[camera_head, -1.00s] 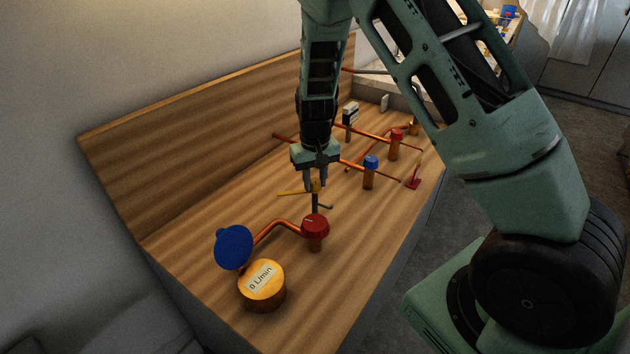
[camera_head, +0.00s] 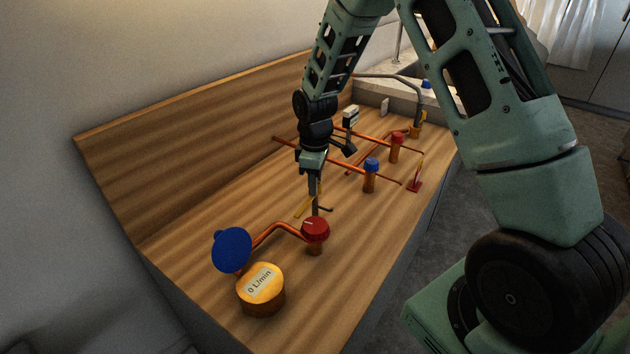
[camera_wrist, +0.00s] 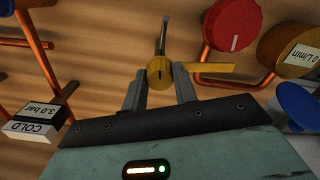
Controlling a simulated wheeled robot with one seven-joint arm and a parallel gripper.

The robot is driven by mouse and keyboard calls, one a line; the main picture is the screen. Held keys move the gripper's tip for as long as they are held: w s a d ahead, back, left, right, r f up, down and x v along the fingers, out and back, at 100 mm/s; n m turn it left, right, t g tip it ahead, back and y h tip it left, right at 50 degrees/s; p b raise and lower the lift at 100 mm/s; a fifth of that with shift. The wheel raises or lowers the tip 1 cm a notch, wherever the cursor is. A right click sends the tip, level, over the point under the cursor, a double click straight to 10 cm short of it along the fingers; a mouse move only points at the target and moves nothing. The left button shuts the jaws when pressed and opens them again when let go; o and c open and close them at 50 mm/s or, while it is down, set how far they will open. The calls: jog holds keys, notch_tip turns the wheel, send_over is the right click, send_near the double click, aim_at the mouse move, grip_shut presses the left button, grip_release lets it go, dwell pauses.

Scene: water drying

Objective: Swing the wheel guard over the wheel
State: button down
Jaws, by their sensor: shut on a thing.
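The red wheel (camera_head: 316,229) stands on a copper post near the middle of the bench; it also shows at the top of the wrist view (camera_wrist: 232,22). A thin yellow bar (camera_head: 303,209) with a round yellow hub sits just behind the wheel; it seems to be the wheel guard. In the wrist view the bar (camera_wrist: 210,68) points right from the hub (camera_wrist: 160,72), below the wheel and apart from it. My gripper (camera_head: 315,188) points down, its fingers (camera_wrist: 160,85) shut on the hub. The hub is mostly hidden in the head view.
A yellow gauge (camera_head: 262,288) marked 0 L/min and a tilted blue disc (camera_head: 232,249) stand at the front left. A blue knob (camera_head: 371,164), a red knob (camera_head: 397,139) and copper pipes lie behind to the right. A wooden backboard (camera_head: 220,140) runs along the left.

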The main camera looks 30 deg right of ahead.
jog(key=n+p, duration=0.1)
jog(key=n, duration=0.4)
jog(key=shift+w+r, duration=0.1)
jog(key=shift+p, duration=0.3)
dwell(0.4)
jog(key=c, duration=1.1)
grip_release()
notch_tip(320, 180, up, 17)
jog(key=b, duration=0.1)
jog(key=shift+r+b, duration=0.15)
jog(key=shift+b, duration=0.2)
